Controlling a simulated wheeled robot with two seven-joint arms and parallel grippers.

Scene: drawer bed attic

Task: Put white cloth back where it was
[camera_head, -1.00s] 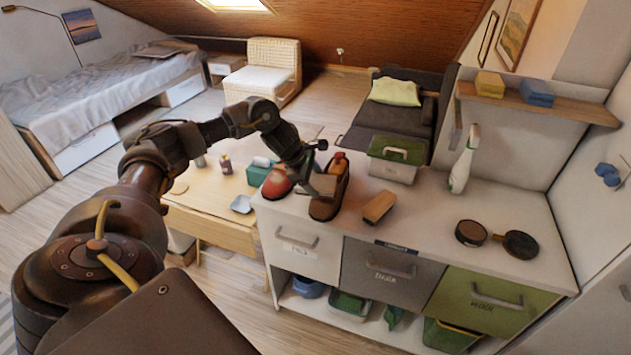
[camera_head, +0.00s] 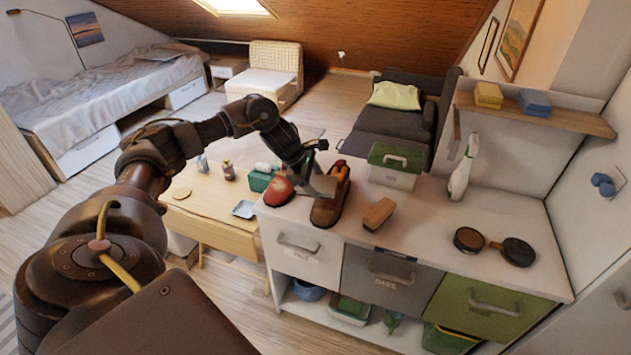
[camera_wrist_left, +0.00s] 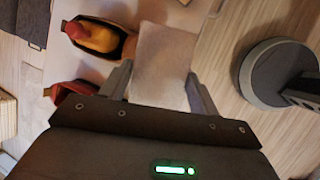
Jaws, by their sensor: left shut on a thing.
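My left gripper (camera_head: 312,176) reaches in over the left end of the white counter. It is shut on a pale, flat white cloth (camera_head: 323,186). In the left wrist view the cloth (camera_wrist_left: 162,62) stands out between the fingers of the gripper (camera_wrist_left: 160,90). In the head view it shows between a red shoe-like item (camera_head: 279,187) and a brown one (camera_head: 331,200). I cannot tell whether the cloth touches the counter or these items. My right gripper is not in view.
On the counter (camera_head: 425,222) are a brush-like block (camera_head: 378,213), a green-lidded box (camera_head: 396,166), a white bottle (camera_head: 463,170) and round dark tins (camera_head: 469,239). A low wooden table (camera_head: 207,197) with small items stands to the left.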

